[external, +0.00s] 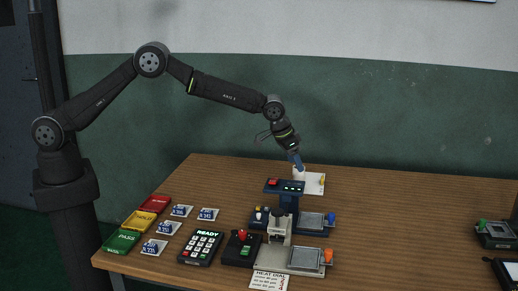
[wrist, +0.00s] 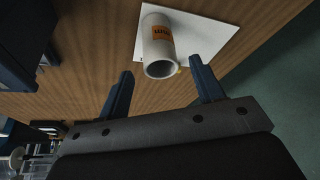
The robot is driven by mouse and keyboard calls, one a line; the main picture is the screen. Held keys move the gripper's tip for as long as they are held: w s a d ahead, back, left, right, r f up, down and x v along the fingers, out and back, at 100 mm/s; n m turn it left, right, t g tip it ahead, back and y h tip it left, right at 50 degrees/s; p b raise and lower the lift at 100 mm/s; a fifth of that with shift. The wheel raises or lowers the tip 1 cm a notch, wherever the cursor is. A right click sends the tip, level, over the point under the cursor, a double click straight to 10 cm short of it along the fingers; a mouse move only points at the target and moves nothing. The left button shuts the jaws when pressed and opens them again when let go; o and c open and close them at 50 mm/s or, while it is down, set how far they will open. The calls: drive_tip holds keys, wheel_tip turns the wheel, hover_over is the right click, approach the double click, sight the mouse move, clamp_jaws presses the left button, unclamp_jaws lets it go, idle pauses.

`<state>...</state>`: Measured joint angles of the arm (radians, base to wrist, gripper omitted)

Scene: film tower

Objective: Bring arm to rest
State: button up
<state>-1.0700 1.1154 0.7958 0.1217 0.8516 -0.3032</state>
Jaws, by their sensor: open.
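My arm stretches from its base on the left out over the wooden table (external: 400,210). My gripper (external: 298,167) points down near the back of the table, behind the dark blue device. In the wrist view my gripper (wrist: 160,80) is open, with its two blue fingers apart and nothing held between them. In the external view the white sheet (external: 314,184) lies beneath my gripper, and the cylinder is mostly hidden there.
A blue device with a raised head (external: 286,187) and a grey device (external: 280,235) stand mid-table. Left of them are a keypad reading READY (external: 202,246), a joystick box (external: 241,249), small cards and red, yellow and green pads (external: 122,241). The table's right-centre is clear.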

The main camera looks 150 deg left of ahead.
drive_tip(key=x, duration=0.5)
drive_tip(key=shift+f, duration=0.15)
wheel_tip(320, 180, up, 3)
drive_tip(key=shift+f, duration=0.2)
drive_tip(key=shift+r, duration=0.4)
